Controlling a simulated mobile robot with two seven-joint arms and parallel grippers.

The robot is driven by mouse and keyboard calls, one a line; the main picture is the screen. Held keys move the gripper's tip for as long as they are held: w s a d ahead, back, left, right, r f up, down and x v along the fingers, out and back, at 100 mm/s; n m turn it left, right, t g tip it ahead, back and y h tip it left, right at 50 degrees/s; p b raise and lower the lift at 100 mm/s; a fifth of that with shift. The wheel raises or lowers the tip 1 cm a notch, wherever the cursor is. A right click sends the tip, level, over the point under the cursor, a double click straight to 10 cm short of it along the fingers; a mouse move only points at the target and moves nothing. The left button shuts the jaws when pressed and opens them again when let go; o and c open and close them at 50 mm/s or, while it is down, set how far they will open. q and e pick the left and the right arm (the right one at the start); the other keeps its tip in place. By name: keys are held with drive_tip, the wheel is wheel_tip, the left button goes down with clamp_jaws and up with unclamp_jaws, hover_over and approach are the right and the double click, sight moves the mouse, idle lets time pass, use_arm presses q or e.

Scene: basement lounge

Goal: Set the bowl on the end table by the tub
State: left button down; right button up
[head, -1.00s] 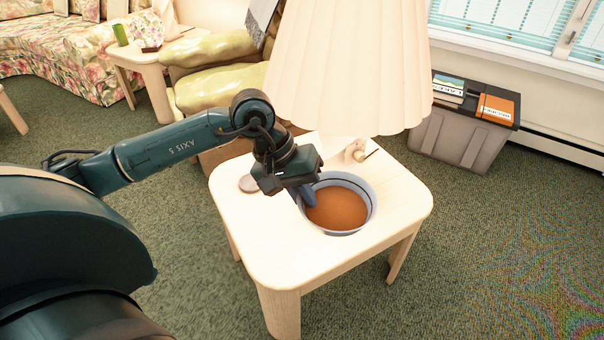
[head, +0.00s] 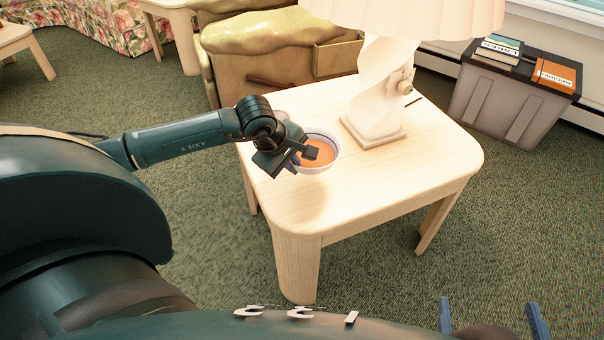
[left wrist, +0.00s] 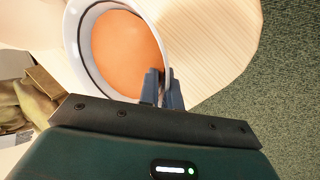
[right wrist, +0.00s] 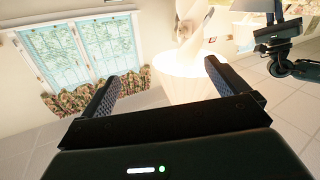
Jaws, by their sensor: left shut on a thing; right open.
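The bowl (head: 330,163), white with an orange inside, is over the left part of the pale wooden end table (head: 410,185). My left gripper (head: 297,160) is shut on the bowl's near-left rim. In the left wrist view, the fingers (left wrist: 162,88) straddle the rim of the bowl (left wrist: 84,20). The bowl looks about level; I cannot tell whether its base touches the tabletop. The grey tub (head: 495,105) stands on the floor behind the table at the right. My right gripper (head: 491,318) is open and empty at the bottom right; its fingers also show in the right wrist view (right wrist: 162,76).
A lamp (head: 375,105) with a pleated shade stands at the table's back, right of the bowl. The table's front and right are clear. A gold armchair (head: 280,60) stands behind.

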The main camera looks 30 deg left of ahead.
use_arm(q)
wheel_tip(320, 180, down, 5)
drive_tip(key=shift+r+b, duration=0.1)
drive_tip(key=shift+b, duration=0.5)
drive_tip(key=shift+f, duration=0.3)
use_arm(e)
drive_tip(key=shift+a+n+t+y, duration=0.3)
drive_tip(key=shift+t+y, duration=0.1)
drive_tip(key=shift+y, duration=0.1)
use_arm(q)
drive_tip(key=shift+f, duration=0.15)
drive_tip(key=c, duration=1.6)
unclamp_jaws()
use_arm(e)
drive_tip(key=shift+s, duration=0.1)
